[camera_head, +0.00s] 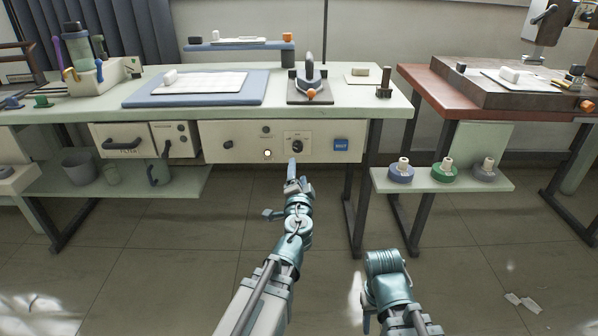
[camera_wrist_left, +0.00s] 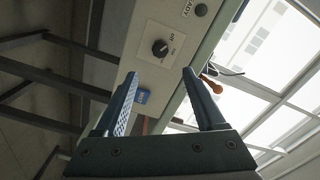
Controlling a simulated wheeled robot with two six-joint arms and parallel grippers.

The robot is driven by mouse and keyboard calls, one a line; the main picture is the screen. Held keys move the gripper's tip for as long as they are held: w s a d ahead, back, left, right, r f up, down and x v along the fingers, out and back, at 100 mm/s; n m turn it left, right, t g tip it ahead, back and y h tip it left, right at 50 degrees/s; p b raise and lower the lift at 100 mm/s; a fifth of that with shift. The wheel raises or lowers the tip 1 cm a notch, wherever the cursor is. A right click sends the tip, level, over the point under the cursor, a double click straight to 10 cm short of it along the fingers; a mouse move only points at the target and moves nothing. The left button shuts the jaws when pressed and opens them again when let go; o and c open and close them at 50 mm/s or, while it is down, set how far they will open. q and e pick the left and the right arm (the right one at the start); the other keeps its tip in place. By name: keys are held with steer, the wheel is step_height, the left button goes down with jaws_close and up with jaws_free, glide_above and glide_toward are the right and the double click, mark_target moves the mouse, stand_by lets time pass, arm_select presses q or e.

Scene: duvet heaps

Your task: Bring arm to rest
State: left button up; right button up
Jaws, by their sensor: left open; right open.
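My left gripper (camera_head: 292,178) reaches forward to just in front of the bench's control panel (camera_head: 220,143). In the left wrist view, my left gripper (camera_wrist_left: 158,88) has its two fingers spread apart with nothing between them. Past the fingertips is a black rotary knob (camera_wrist_left: 160,48) on the panel; it also shows in the head view (camera_head: 297,146). A blue button (camera_head: 340,145) sits to the knob's right; it shows between the fingers in the left wrist view (camera_wrist_left: 142,97). My right arm (camera_head: 386,278) is low at the bottom right of the head view; its fingers are not visible.
The green bench (camera_head: 375,110) holds a blue mat (camera_head: 140,98) and a dark stand (camera_head: 309,88). A red-topped bench (camera_head: 432,88) stands to the right, with a low shelf (camera_head: 385,184) of spools below. The floor around my arms is open.

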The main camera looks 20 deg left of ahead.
arm_select(q)
steer(key=s+d+f+n+g+p, duration=0.3)
steer(key=s+f+n+g+p, duration=0.3)
steer(key=s+f+g, duration=0.45)
steer(key=s+d+f+g+h, duration=0.2)
steer(key=s+d+g, duration=0.2)
steer(key=s+d, duration=0.3)
steer(key=s+d+f+g+h, duration=0.2)
steer(key=s+d+f+g, duration=0.1)
steer(key=s+d, duration=0.4)
step_height(320, 180, up, 38)
steer(key=s+a+p, duration=0.1)
steer(key=p, duration=3.7)
steer(key=shift+a+m+p, duration=0.3)
steer(key=shift+a, duration=0.1)
